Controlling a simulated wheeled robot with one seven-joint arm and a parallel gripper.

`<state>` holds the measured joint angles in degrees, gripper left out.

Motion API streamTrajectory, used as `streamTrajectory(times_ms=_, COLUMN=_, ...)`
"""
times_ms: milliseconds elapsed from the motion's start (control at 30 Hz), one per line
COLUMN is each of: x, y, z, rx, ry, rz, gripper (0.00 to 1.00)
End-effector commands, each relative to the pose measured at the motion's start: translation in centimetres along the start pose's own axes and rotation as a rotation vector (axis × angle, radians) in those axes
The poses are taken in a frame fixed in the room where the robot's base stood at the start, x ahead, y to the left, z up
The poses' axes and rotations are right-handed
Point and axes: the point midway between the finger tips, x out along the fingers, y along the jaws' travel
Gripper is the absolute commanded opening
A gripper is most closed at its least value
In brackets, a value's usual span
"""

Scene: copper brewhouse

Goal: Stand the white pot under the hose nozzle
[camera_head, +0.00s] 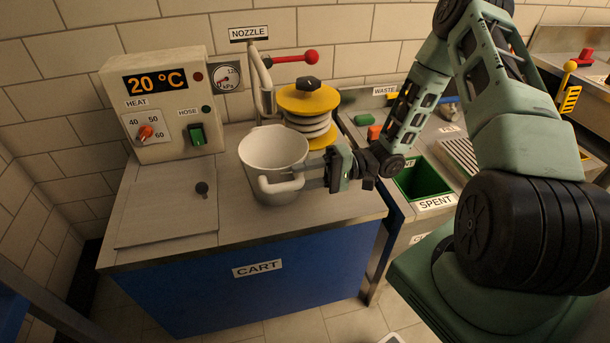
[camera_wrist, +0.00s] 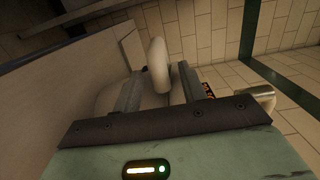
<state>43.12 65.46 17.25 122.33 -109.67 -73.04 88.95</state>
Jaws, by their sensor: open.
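The white pot (camera_head: 272,152) stands upright on the cart top (camera_head: 228,215), empty as far as I see. Its handle (camera_head: 280,186) faces the front. The metal hose nozzle (camera_head: 263,82), below the NOZZLE label, rises just behind the pot's back rim; I cannot tell whether its outlet is over the pot. My gripper (camera_head: 308,174) is open and reaches in from the right at the handle. In the wrist view the pot handle (camera_wrist: 158,66) shows between the two fingers of my gripper (camera_wrist: 160,88); contact is unclear.
A control box (camera_head: 165,105) reading 20 °C stands at the back left. A yellow-topped reel (camera_head: 309,100) and red-knobbed lever (camera_head: 311,57) are behind the pot. A flat plate with a dark knob (camera_head: 202,188) lies left. The green SPENT bin (camera_head: 420,180) is right.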

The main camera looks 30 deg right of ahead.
Motion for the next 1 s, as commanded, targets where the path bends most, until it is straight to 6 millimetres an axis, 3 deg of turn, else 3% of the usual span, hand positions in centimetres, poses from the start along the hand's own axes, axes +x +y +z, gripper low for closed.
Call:
streamTrajectory(times_ms=167, x=-0.9, y=-0.2, z=-0.1, rx=-0.001, ry=0.003, rz=0.001, gripper=0.42)
streamTrajectory(times_ms=500, x=-7.8, y=-0.2, z=-0.1, rx=-0.001, ry=0.002, rz=0.003, gripper=0.42)
streamTrajectory(times_ms=700, x=-10.9, y=-0.2, z=-0.1, rx=-0.001, ry=0.002, rz=0.001, gripper=0.42)
streamTrajectory(times_ms=1000, x=-12.1, y=-0.3, z=0.0, rx=0.0, ry=0.0, rz=0.0, gripper=0.42)
